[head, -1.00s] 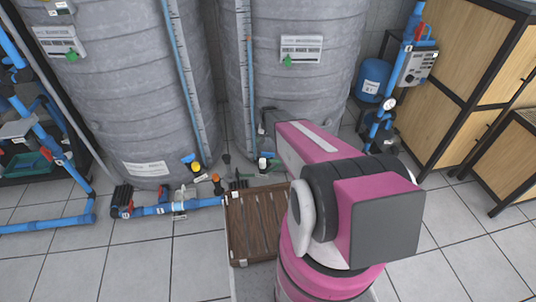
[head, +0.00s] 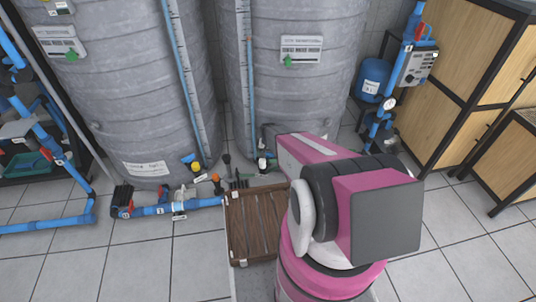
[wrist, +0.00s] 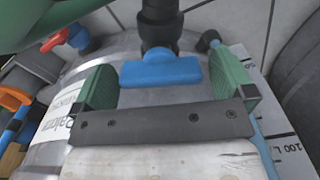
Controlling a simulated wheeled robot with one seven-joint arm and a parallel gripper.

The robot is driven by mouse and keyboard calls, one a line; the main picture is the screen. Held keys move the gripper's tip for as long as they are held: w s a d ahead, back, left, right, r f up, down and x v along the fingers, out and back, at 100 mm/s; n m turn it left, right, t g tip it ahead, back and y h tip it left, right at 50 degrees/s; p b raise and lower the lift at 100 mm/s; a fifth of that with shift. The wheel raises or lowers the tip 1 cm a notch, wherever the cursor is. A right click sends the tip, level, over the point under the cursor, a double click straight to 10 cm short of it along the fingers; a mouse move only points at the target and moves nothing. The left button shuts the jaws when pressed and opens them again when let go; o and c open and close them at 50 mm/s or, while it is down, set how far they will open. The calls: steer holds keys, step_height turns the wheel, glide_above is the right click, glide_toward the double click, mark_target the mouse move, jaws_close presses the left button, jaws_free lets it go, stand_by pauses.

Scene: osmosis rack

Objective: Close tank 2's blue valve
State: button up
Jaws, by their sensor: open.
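In the wrist view, a blue valve handle (wrist: 160,70) on a black fitting (wrist: 158,25) lies between the two green fingers of my gripper (wrist: 164,75). The fingers are apart, with a visible gap to the handle on each side; it is not gripped. In the head view, the right grey tank (head: 300,85) stands behind my pink arm, whose end reaches low at its front. My arm largely hides the fingers and the handle there. Another blue valve handle (head: 188,158) shows at the foot of the left tank (head: 140,90). I cannot read which tank is 2.
A red handle (wrist: 54,41) and an orange one (wrist: 12,97) sit left in the wrist view. Blue floor piping (head: 160,210) and a brown slatted platform (head: 250,220) lie before the tanks. Wooden cabinets (head: 470,60) stand right. The front floor is open.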

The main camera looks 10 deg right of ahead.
steer(key=shift+c, duration=0.3)
steer(key=c, duration=0.7)
steer(key=shift+m, duration=0.8)
steer(key=o, duration=0.8)
steer(key=shift+c, duration=0.2)
step_height(320, 180, up, 11)
steer(key=shift+f, duration=0.1)
steer(key=s+r+n, duration=0.4)
steer(key=s+r, duration=1.7)
steer(key=r, duration=0.1)
steer(key=shift+s+a+n, duration=0.15)
steer(key=shift+a+n, duration=0.05)
steer(key=shift+n, duration=0.1)
